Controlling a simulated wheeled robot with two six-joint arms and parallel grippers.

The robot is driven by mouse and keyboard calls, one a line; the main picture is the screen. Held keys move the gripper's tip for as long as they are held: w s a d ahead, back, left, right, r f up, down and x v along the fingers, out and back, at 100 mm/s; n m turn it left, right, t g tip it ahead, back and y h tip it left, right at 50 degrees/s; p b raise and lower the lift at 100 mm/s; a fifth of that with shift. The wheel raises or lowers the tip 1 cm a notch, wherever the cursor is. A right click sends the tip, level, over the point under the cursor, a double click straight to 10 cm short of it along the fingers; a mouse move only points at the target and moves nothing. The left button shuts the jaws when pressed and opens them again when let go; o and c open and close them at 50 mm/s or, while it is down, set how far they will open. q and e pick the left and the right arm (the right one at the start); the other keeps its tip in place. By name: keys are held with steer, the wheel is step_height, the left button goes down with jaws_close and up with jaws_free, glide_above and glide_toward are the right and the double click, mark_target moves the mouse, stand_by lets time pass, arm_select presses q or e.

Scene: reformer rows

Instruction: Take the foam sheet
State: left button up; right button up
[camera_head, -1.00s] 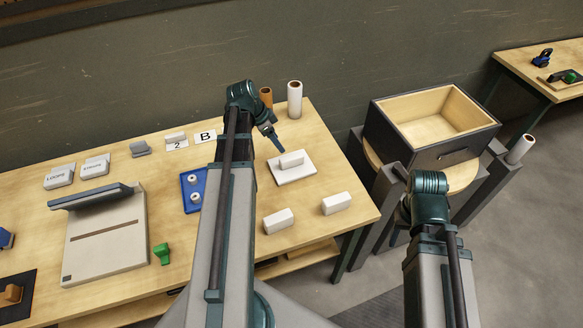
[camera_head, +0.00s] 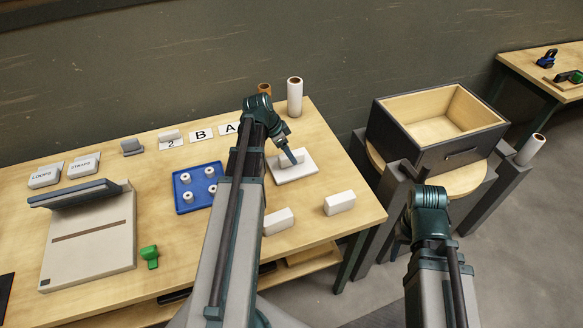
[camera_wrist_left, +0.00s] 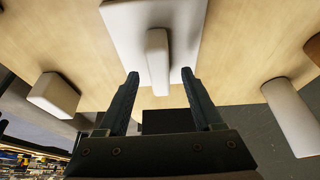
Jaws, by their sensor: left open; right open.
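The foam sheet, a flat white piece (camera_head: 304,171), lies on the wooden table, with a narrow white raised block (camera_head: 282,160) standing across its middle. In the left wrist view the sheet (camera_wrist_left: 128,24) and the upright block (camera_wrist_left: 157,50) are straight ahead. My left gripper (camera_head: 291,156) is open at the block. In the wrist view its fingertips (camera_wrist_left: 160,73) stand on either side of the block's near end, with a gap on each side. My right gripper (camera_head: 413,172) is only partly visible, dark and empty, in front of the wooden box.
Two white blocks (camera_head: 278,221) and (camera_head: 339,203) lie nearer the table's front edge. A white roll (camera_head: 295,97) stands behind the sheet. A blue tray (camera_head: 184,205) with white spools is left of my arm. An open wooden box (camera_head: 436,132) stands right of the table.

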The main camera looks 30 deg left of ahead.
arm_select(q)
steer(key=b+x, duration=0.1)
steer(key=x, duration=0.2)
steer(key=shift+b, duration=0.4)
steer(key=shift+r, duration=0.1)
arm_select(e)
step_height(320, 180, down, 3)
steer(key=shift+r, duration=0.2)
arm_select(q)
jaws_close()
